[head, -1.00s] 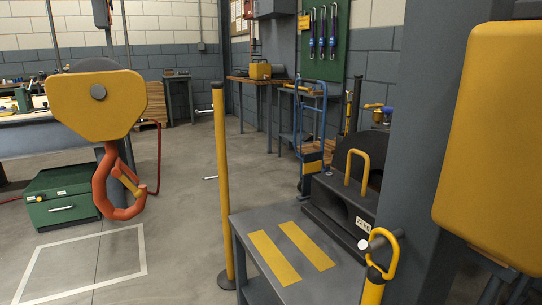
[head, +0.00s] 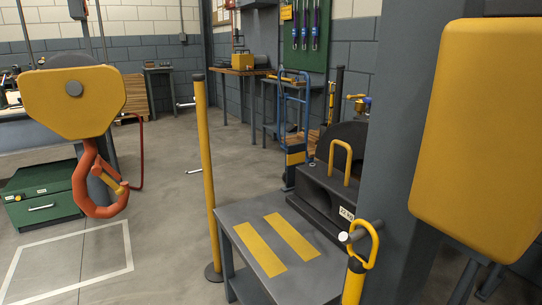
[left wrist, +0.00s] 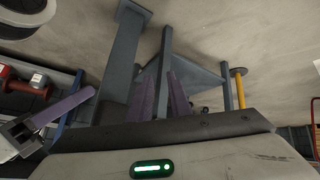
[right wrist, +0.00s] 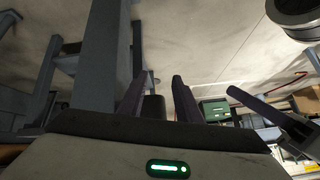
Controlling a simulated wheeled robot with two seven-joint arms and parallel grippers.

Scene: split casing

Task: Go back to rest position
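Neither gripper shows in the head view. In the left wrist view my left gripper (left wrist: 163,85) has its two dark purple fingers apart, with nothing held between them; a grey post shows beyond the gap. In the right wrist view my right gripper (right wrist: 155,88) also has its two fingers apart and empty, above the floor. Part of the opposite gripper shows at the left edge of the left wrist view and at the right edge of the right wrist view.
A yellow crane block with an orange hook (head: 95,190) hangs at left. A grey table (head: 227,212) with yellow strips bears a dark casing (head: 320,190). A yellow post (head: 203,150), a grey pillar (head: 385,150) and a yellow box (head: 475,130) stand nearby. Floor is clear at centre left.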

